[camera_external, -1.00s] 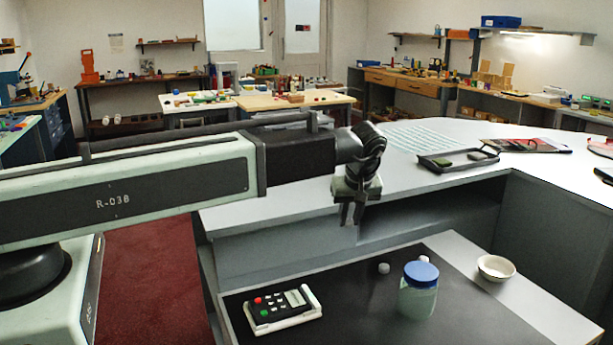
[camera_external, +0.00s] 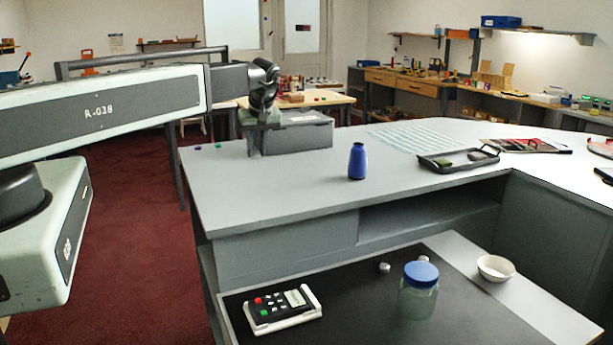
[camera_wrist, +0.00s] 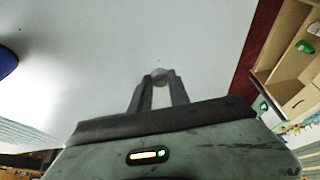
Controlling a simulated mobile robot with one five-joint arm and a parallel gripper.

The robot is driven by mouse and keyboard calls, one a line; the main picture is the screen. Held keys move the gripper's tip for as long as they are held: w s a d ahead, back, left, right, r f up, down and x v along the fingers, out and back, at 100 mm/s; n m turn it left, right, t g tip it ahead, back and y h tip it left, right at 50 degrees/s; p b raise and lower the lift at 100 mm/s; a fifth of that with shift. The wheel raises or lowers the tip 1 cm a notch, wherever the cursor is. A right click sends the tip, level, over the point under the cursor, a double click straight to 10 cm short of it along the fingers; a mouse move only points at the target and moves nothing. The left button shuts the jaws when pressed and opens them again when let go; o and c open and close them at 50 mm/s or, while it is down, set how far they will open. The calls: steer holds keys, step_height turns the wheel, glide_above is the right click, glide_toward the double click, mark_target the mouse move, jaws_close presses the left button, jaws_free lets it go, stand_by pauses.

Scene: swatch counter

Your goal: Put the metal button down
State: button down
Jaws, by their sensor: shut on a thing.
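My gripper (camera_external: 254,143) is over the back left of the grey counter, with its fingers pointing down. In the wrist view, the two fingers (camera_wrist: 160,92) are shut on a small round grey metal button (camera_wrist: 160,72), which shows between their tips. The pale counter top (camera_wrist: 110,50) lies beneath it. In the external view the button is too small or hidden to make out, and I cannot tell whether it touches the counter.
A grey case (camera_external: 305,138) stands just right of my gripper. A blue bottle (camera_external: 357,162) stands farther right, beyond clear counter. Two tiny coloured pieces (camera_external: 208,146) lie left. A black tray (camera_external: 440,165) is at the right. A jar (camera_external: 418,295) stands on the lower shelf.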

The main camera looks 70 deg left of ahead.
mark_target(257, 183)
step_height(257, 183, down, 8)
steer(key=b, duration=0.8)
steer(key=shift+f, duration=0.2)
steer(key=shift+r, duration=0.25)
steer(key=shift+f, duration=0.2)
steer(key=c, duration=1.2)
jaws_free()
steer(key=shift+c, duration=0.2)
steer(key=shift+d+r+p, duration=0.15)
steer(key=shift+r+p, duration=0.4)
steer(key=p+v, duration=1)
steer(key=v, duration=0.1)
